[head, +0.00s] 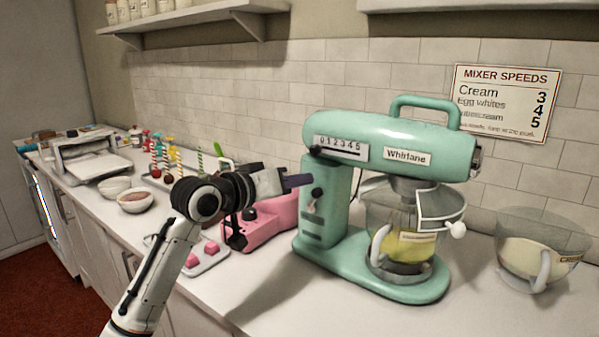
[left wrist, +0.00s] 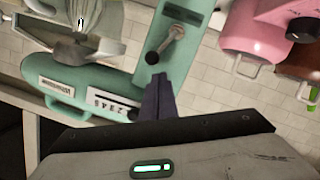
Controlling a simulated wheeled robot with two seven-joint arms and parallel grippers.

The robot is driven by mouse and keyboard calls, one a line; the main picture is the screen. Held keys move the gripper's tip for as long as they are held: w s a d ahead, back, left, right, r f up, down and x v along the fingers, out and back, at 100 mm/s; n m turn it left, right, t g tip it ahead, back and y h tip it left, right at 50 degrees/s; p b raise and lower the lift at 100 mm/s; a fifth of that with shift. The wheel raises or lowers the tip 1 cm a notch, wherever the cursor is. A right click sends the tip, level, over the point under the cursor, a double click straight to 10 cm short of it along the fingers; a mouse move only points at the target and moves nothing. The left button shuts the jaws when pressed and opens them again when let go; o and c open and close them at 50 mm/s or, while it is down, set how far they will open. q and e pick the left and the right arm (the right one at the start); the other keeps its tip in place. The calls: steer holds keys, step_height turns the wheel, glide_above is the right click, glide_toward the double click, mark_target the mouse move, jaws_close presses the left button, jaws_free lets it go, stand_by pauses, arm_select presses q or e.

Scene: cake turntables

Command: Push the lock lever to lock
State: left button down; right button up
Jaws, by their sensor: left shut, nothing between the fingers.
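The teal mixer (head: 400,130) stands on the counter. On the side of its column is a lever (head: 314,199) with a black knob at its upper end and a silver shaft below; it also shows in the left wrist view (left wrist: 166,45), which is upside down. The lever leans, knob toward the bowl side. My left gripper (head: 301,181) is shut and empty. Its fingertips are close to the column, a little above and left of the lever in the head view. In the left wrist view the fingertips (left wrist: 161,78) are near the knob, with a small gap visible.
A speed slider (head: 340,149) marked 0 to 5 is on the mixer head. The glass mixing bowl (head: 398,225) holds yellow batter. A pink appliance (head: 270,222) stands left of the mixer, below my arm. Another glass bowl (head: 540,250) is at the right. A sign (head: 505,100) hangs behind.

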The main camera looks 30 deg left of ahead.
arm_select(q)
steer(key=shift+a, duration=0.2)
step_height(320, 180, up, 5)
steer(key=p, duration=0.6)
steer(key=f+b+v, duration=0.2)
steer(key=b+v, duration=0.1)
steer(key=v, duration=0.7)
steer(key=shift+r, duration=0.45)
steer(key=shift+s+a, duration=0.1)
steer(key=shift+s, duration=0.05)
